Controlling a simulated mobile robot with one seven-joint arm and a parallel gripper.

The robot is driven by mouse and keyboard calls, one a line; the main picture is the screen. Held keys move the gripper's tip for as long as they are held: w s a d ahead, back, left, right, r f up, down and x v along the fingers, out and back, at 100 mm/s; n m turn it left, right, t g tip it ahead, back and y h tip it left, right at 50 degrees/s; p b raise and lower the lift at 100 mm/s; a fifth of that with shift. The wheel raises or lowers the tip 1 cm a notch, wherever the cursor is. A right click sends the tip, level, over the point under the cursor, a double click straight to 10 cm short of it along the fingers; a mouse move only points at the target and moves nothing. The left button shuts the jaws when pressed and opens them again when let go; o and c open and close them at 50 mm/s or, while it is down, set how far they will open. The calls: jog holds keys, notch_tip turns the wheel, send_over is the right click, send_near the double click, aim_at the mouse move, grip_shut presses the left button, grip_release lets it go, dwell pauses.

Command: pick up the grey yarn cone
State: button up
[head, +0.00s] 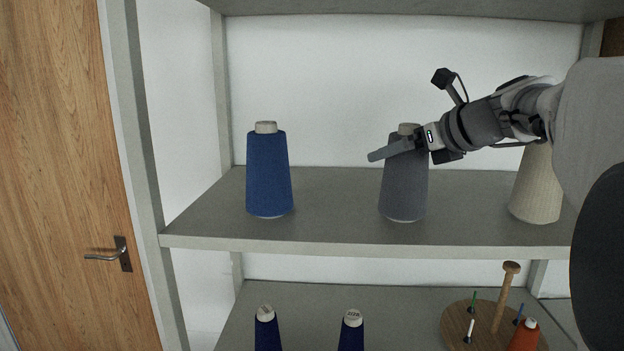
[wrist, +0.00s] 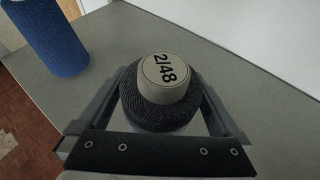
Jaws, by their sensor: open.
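The grey yarn cone (head: 404,190) stands upright on the middle shelf (head: 330,230) in the head view. In the wrist view the cone (wrist: 150,112) is seen from above, its pale top marked "2/48". My gripper (head: 388,151) reaches in from the right at the cone's upper part. In the wrist view my open gripper (wrist: 165,95) has one finger on each side of the cone. I cannot tell whether either finger touches it. The cone's lower part is hidden in the wrist view.
A blue cone (head: 268,175) stands to the left on the same shelf, also in the wrist view (wrist: 47,38). A cream cone (head: 537,190) stands to the right, partly behind my arm. A wooden round stand (head: 455,322) and dark blue cones (head: 351,333) are on the shelf below.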

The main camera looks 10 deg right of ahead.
jog(key=shift+w+a+f, duration=0.1)
jog(key=shift+w+f, duration=0.15)
jog(key=shift+w, duration=0.2)
jog(key=shift+s+r, duration=0.1)
jog(key=shift+s, duration=0.05)
jog(key=shift+c, duration=0.6)
jog(key=c, duration=1.2)
